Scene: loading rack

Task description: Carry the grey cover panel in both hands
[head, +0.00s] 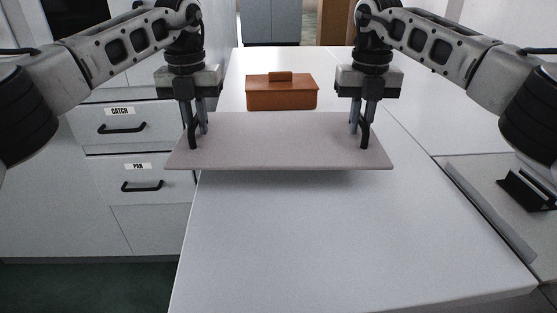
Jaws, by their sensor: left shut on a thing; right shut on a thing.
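The grey cover panel (280,146) is a flat, wide board above the white table, in the middle of the head view. It looks level and casts a soft shadow on the table below it. Two dark handles stand on its top, one near each end. My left gripper (197,132) points down and is shut on the handle at the panel's left end. My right gripper (360,132) points down and is shut on the handle at its right end. The fingers partly hide the handles.
A brown lidded box (282,94) stands on the white table (300,235) behind the panel. Drawers labelled CATCH (119,125) and PAN (140,183) are at the left. A black holder (527,189) sits on the right-hand surface. The table's front is clear.

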